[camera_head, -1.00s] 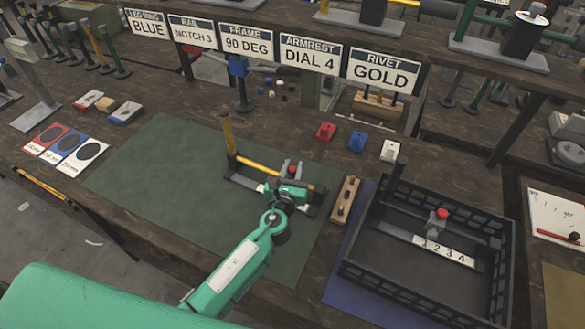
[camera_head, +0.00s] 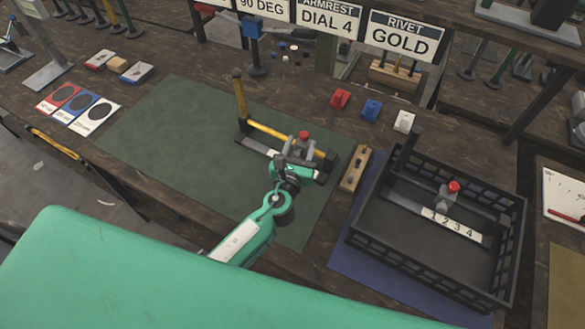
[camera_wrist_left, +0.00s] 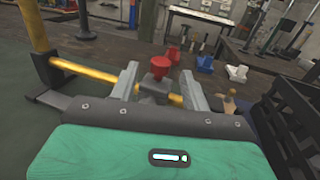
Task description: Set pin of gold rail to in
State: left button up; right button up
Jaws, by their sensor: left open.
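The gold rail (camera_head: 270,132) is a yellow bar between end posts on a dark base on the green mat. A tall yellow post stands at its left end. A grey slider (camera_wrist_left: 152,90) with a red pin knob (camera_head: 304,135) sits on the bar near its right part. The knob also shows in the left wrist view (camera_wrist_left: 160,67). My left gripper (camera_head: 294,163) is open in front of the slider. In the left wrist view its two grey fingers (camera_wrist_left: 159,84) stand either side of the knob and slider, with nothing visibly gripped. Whether the pin is in or out is unclear.
A black crate (camera_head: 365,235) with a second red-knobbed slider (camera_head: 449,193) on a numbered strip stands at the right. A wooden block (camera_head: 355,169) lies between rail and crate. Red (camera_head: 340,98), blue (camera_head: 371,110) and white (camera_head: 404,121) blocks stand behind. The mat's left part is clear.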

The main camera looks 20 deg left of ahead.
pick_arm(q)
jog(key=s+b, duration=0.1)
jog(key=s, duration=0.8)
jog(key=shift+s+b, duration=0.25)
jog(key=shift+b, duration=0.1)
jog(key=shift+f, duration=0.1)
